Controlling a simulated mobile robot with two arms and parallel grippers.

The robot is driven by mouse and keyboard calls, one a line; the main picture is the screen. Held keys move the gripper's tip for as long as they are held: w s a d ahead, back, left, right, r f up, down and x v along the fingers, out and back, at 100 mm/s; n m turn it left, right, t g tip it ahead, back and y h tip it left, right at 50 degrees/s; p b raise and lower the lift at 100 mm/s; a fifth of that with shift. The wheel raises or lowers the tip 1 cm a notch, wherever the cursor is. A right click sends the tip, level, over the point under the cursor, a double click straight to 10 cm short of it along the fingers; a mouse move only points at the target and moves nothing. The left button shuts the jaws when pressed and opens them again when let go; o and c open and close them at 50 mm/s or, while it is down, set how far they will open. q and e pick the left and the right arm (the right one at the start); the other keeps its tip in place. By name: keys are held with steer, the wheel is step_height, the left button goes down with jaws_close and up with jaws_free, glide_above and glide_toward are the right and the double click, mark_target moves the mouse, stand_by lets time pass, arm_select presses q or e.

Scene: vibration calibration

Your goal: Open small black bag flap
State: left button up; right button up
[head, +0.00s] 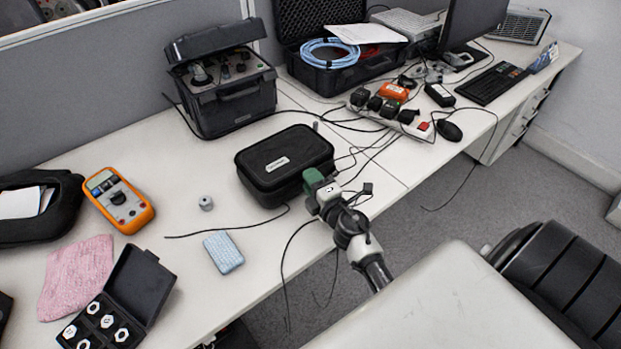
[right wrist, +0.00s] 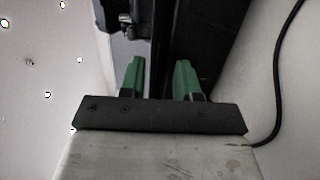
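The small black bag (head: 285,168) is a zip-style case with a light label on top. It sits on the desk with its lid closed. My right gripper (head: 313,182), with green fingertips, is at the bag's front right corner in the head view. In the right wrist view, the two green fingers of the right gripper (right wrist: 160,80) stand apart. The dark side of the bag (right wrist: 210,45) shows just beyond them; whether they touch it I cannot tell. My left gripper is not in view.
A black cable (head: 283,265) hangs off the desk edge near my right arm. A black instrument case (head: 230,108) stands behind the bag. A blue-white block (head: 223,252) and a small grey cylinder (head: 206,203) lie to its left. A power strip (head: 385,121) is at the right.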

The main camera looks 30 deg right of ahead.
steer(key=shift+w, duration=0.3)
jaws_close()
